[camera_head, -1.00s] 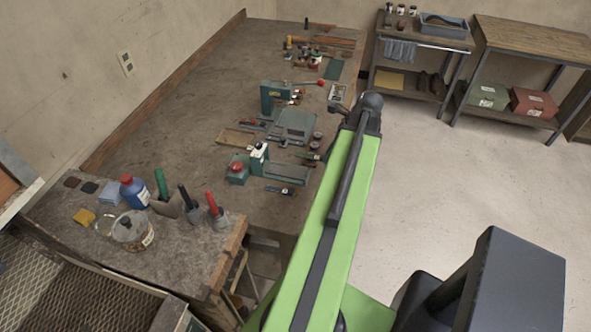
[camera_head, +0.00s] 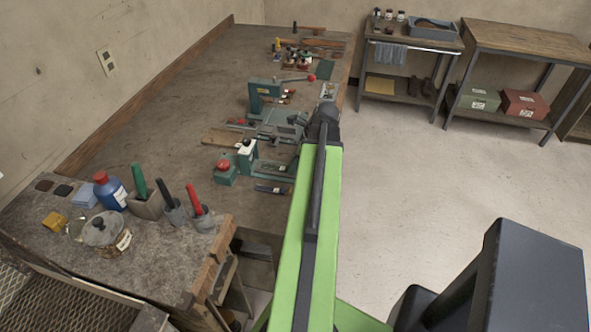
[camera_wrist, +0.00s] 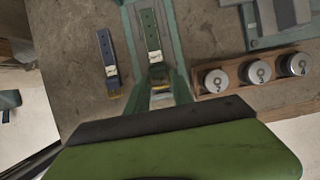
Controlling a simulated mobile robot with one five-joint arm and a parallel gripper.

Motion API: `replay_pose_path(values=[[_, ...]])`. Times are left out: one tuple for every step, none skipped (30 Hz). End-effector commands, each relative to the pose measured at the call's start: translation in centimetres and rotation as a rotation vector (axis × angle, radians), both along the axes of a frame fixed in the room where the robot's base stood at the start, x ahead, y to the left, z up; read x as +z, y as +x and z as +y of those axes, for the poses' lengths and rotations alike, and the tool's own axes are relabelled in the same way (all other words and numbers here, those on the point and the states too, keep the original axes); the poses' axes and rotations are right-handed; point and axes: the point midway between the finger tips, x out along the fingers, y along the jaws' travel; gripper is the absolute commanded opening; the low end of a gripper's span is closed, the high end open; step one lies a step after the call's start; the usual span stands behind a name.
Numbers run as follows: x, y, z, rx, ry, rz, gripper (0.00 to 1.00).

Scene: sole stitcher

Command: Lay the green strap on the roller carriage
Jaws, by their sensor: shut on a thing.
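The green strap (camera_wrist: 150,30), with a white tag and a brass buckle, runs down the middle of the wrist view. My gripper (camera_wrist: 157,75) is shut on it near the tag, though the jaws are dark and hard to make out. The teal roller carriage (camera_wrist: 179,65) lies under and around the strap in that view; I cannot tell whether they touch. In the head view the carriage (camera_head: 273,170) stands on the bench beside the end of my arm, which hides the strap there.
A dark blue strap (camera_wrist: 107,60) lies left of the carriage on the bench. A wooden block (camera_wrist: 205,91) with silver-topped spools stands on the right. A teal machine (camera_head: 262,97) with a red-knobbed lever is behind. Bottles and tool holders (camera_head: 148,205) crowd the near bench corner.

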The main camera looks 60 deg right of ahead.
Motion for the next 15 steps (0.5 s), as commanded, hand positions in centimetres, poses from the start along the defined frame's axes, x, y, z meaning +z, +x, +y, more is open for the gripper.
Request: replay_pose_path(values=[[0.23, -0.01, 0.0, 0.0, 0.0, 0.0, 0.0], [0.24, -0.01, 0.0, 0.0, 0.0, 0.0, 0.0], [0.25, -0.03, -0.01, 0.0, 0.0, 0.0, 0.0], [0.2, -0.03, -0.02, 0.0, 0.0, 0.0, 0.0], [0.1, -0.02, -0.02, 0.0, 0.0, 0.0, 0.0], [-0.09, -0.03, -0.02, 0.0, 0.0, 0.0, 0.0], [-0.21, -0.04, -0.02, 0.0, 0.0, 0.0, 0.0], [-0.19, -0.04, -0.02, -0.001, 0.0, 0.0, 0.29], [-0.06, -0.04, -0.02, -0.001, 0.0, 0.0, 0.35], [-0.05, -0.05, -0.03, -0.001, 0.0, 0.0, 0.39], [-0.05, -0.05, -0.03, -0.001, 0.0, 0.0, 0.43], [-0.05, -0.05, -0.03, -0.001, 0.0, 0.0, 0.48], [-0.06, -0.06, -0.03, -0.001, 0.0, 0.0, 0.5], [-0.06, -0.06, -0.03, -0.001, 0.0, 0.0, 0.5], [-0.06, -0.06, -0.03, -0.001, 0.0, 0.0, 0.5]])
